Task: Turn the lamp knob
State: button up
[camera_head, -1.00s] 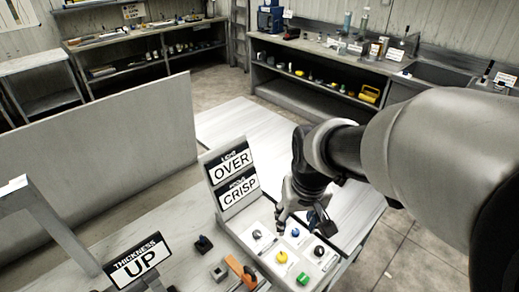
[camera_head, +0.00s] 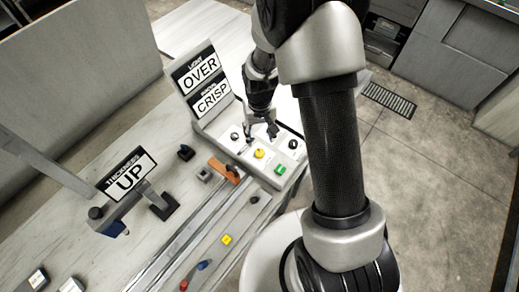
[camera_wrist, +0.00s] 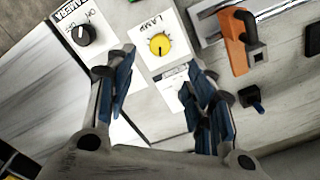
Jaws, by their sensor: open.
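The lamp knob is a round yellow knob (camera_wrist: 160,44) on a white plate marked LAMP, at the upper middle of the wrist view. In the head view the yellow knob (camera_head: 259,154) sits on the sloped control panel (camera_head: 213,127). My gripper (camera_wrist: 160,60) is open and empty, its blue-padded fingers spread to either side below the knob in the wrist view. In the head view my gripper (camera_head: 260,135) hangs over the panel just behind the yellow knob. I cannot tell the exact gap; no contact shows.
A black knob (camera_wrist: 82,36) is left of the lamp plate in the wrist view. A green button (camera_head: 280,169) is on the panel in front. An orange-handled part (camera_head: 223,170) is left of the panel. Upright OVER and CRISP signs (camera_head: 204,82) stand behind it.

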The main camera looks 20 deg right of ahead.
aim_at(260, 152)
notch_tip(260, 152, down, 10)
jog(key=shift+f+b, duration=0.25)
jog(key=shift+b, duration=0.55)
jog(key=shift+c, duration=0.6)
jog(key=c, duration=0.9)
